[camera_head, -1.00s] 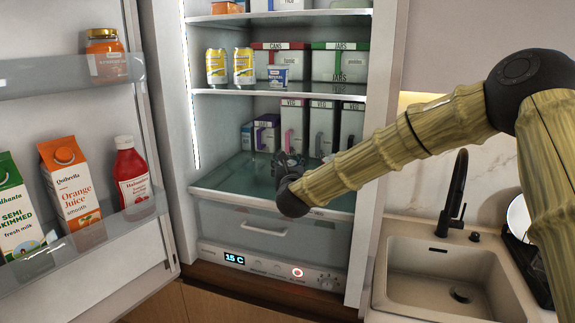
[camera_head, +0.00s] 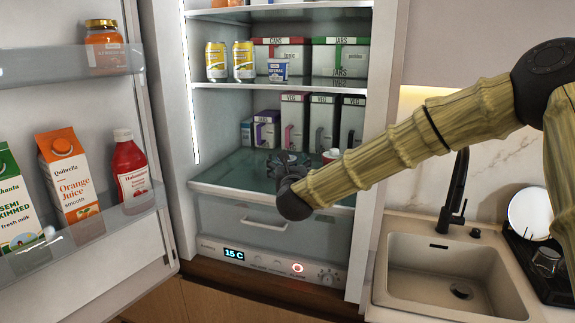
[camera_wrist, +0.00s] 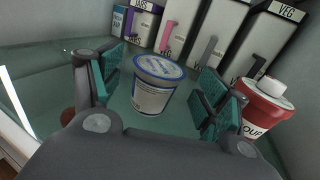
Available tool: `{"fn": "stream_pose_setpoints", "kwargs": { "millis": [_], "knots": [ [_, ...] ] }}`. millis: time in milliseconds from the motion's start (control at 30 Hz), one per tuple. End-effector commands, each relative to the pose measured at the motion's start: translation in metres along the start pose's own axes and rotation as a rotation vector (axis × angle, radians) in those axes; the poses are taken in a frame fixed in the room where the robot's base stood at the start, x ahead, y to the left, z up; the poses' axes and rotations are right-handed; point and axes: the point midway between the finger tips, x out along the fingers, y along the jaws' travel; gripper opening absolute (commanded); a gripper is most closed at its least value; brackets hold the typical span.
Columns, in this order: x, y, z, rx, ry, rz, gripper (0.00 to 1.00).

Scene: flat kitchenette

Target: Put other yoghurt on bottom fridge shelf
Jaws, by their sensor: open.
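A yoghurt tub (camera_wrist: 155,84) with a blue-and-white lid stands on the glass bottom fridge shelf (camera_head: 225,172). In the wrist view it is between the two teal-padded fingers of my open gripper (camera_wrist: 160,92), with a visible gap at each side. In the head view my gripper (camera_head: 288,164) is low over the bottom shelf, and I cannot make out this tub there. Another blue-and-white yoghurt tub (camera_head: 278,70) stands on the shelf above, in front of the boxes.
A red soup container (camera_wrist: 264,103) with a white cap stands right of my gripper. VEG boxes (camera_wrist: 222,40) line the back of the bottom shelf. The open fridge door (camera_head: 150,235) holds cartons and bottles at left. A sink (camera_head: 455,275) is at right. The shelf's left part is clear.

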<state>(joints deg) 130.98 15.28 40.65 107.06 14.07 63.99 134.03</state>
Motion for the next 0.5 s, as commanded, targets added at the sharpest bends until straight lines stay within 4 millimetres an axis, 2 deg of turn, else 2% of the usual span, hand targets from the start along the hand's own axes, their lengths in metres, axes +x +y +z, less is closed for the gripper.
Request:
{"fn": "stream_pose_setpoints", "kwargs": {
  "millis": [100,300,500],
  "knots": [
    [-0.023,0.000,-0.003,0.002,-0.001,0.001,0.76],
    [-0.056,0.000,-0.002,0.001,0.000,0.002,0.76],
    [-0.075,0.000,-0.001,0.002,0.000,0.001,0.76]
  ]
}}
